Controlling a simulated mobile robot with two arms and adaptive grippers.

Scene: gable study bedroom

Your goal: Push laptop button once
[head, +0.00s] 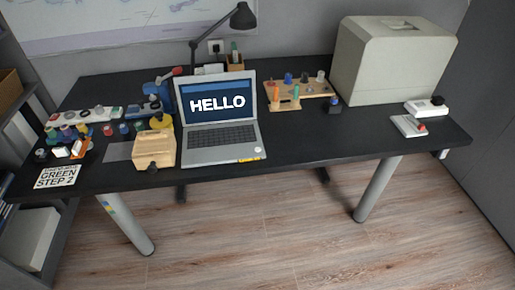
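The open laptop (222,136) stands on the black desk, left of the middle in the head view. Its lit screen (217,103) shows "HELLO" in white on dark blue. The dark keyboard (216,137) faces the front. A small round pale spot (257,150) sits at the front right corner of the laptop's base; it may be the button, but it is too small to be sure. Yellow marks show at the front edge near it. Neither of my grippers is in view.
A wooden box (154,149) stands close at the laptop's left. A black desk lamp (241,17) rises behind it. A wooden peg board (300,92), a large beige machine (393,64) and small switch boxes (409,126) are to the right.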

